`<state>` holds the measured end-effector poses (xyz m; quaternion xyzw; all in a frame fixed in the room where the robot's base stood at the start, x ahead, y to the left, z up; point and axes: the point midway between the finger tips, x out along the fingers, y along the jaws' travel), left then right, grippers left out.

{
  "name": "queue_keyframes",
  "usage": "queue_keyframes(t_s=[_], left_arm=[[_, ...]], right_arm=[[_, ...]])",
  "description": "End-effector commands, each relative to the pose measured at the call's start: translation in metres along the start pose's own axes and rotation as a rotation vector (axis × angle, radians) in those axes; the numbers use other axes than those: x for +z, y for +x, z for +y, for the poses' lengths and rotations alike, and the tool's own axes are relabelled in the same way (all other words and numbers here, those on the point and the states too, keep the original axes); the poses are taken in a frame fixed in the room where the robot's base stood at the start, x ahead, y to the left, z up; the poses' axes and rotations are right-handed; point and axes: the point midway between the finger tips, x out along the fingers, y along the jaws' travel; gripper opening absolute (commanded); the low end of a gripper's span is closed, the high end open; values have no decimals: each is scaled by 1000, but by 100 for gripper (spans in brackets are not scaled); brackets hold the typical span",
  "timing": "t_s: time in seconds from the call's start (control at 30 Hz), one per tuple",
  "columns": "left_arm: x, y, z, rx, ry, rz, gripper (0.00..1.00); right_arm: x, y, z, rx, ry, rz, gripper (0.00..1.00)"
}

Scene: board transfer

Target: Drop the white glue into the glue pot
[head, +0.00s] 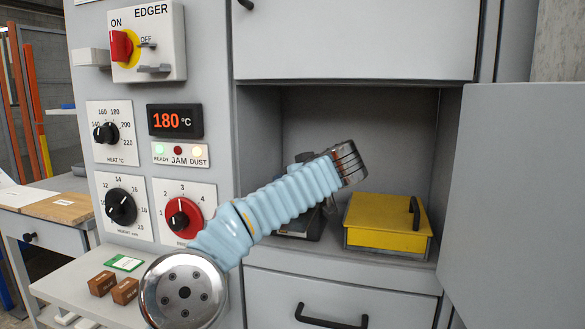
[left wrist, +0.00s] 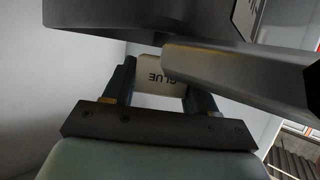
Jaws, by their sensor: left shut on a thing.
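My left gripper (left wrist: 158,88) is shut on the white glue (left wrist: 161,74), a pale block with the word GLUE upside down in the left wrist view. In the head view my left arm reaches into the open cabinet compartment and hides the glue and most of the gripper. A dark grey object (head: 303,229) stands on the compartment floor behind the arm, partly hidden; it may be the glue pot, but I cannot tell. In the left wrist view large dark grey parts (left wrist: 150,22) hang close above the fingers. My right gripper is not in view.
A yellow lidded box (head: 385,222) with a black handle stands at the right of the compartment. The open cabinet door (head: 515,190) bounds the right side. The control panel (head: 135,175) reads 180 °C. Brown blocks (head: 113,287) and a green card (head: 125,263) lie on the ledge.

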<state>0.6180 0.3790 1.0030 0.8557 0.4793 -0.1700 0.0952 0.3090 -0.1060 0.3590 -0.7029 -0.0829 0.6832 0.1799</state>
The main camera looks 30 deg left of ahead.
Motion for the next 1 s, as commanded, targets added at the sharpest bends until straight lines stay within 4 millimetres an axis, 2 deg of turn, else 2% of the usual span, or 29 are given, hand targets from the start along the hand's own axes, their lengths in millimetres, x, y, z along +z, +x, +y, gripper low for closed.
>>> queue_keyframes(t_s=[0.37, 0.4, 0.57, 0.87, 1.0], left_arm=[[6, 2, 0, 0, -1, 0, 27], [6, 2, 0, 1, -1, 0, 63], [6, 2, 0, 1, 0, -1, 87], [6, 0, 0, 1, 0, -1, 87], [5, -15, 0, 3, 0, 0, 87]], right_arm=[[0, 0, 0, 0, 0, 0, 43], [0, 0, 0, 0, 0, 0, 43], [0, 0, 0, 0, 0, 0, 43], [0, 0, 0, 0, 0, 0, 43], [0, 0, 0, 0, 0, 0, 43]])
